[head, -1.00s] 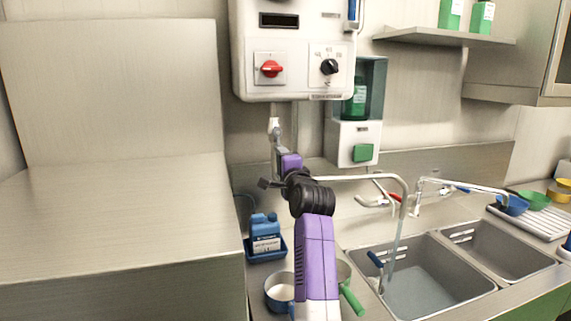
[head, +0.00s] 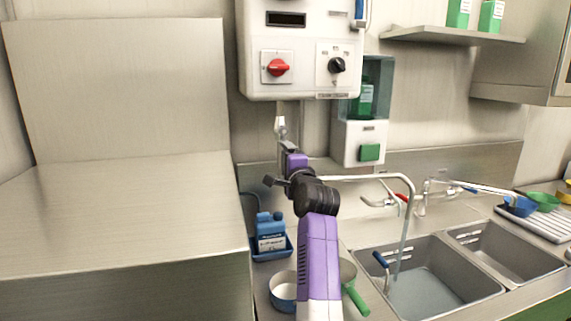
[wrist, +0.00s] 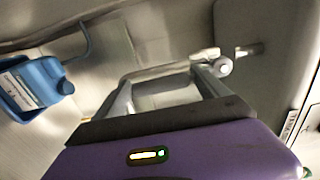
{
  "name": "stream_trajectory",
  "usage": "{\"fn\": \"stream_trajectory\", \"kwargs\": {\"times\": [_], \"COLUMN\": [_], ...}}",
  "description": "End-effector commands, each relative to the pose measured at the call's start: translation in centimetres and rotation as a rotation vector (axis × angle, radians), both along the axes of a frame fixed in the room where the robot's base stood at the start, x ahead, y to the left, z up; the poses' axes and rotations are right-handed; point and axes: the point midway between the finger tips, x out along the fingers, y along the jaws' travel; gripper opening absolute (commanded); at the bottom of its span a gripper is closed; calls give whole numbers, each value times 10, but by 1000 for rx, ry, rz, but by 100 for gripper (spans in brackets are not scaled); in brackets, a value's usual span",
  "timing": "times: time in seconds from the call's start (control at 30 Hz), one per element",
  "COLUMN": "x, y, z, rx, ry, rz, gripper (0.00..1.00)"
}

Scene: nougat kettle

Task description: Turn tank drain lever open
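A white control box (head: 302,85) hangs on the wall, with a red rotary switch (head: 277,67) and a black knob (head: 337,65). Below it hangs a small pale fitting (head: 281,125) on a metal stem; I cannot tell for sure whether this is the tank drain lever. My gripper (head: 288,146) is just below this fitting in the head view. In the wrist view my gripper (wrist: 160,76) has its two silver fingers apart with nothing visibly clamped. A round metal knob on a short stem (wrist: 222,67) is close to the right fingertip; contact cannot be told.
A blue jug (head: 270,228) in a blue tray stands below, left of my arm; it also shows in the wrist view (wrist: 45,80). Pots (head: 283,290), taps (head: 385,178) and a sink (head: 425,285) with a blue-handled lever (head: 381,259) are nearby. A steel block (head: 130,210) is at left.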

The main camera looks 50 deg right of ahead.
Motion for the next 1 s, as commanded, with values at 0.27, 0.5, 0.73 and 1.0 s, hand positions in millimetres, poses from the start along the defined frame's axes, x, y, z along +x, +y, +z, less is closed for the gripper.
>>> {"fn": "stream_trajectory", "kwargs": {"times": [0.27,0.5,0.73,1.0], "x": [-10,-41,-62,-67], "y": [7,26,39,41], "z": [0,-2,-1,0], "rx": [-3,-2,-1,0], "ry": [-1,-1,0,0], "rz": [1,0,0,0], "gripper": [85,85,85,85]}}
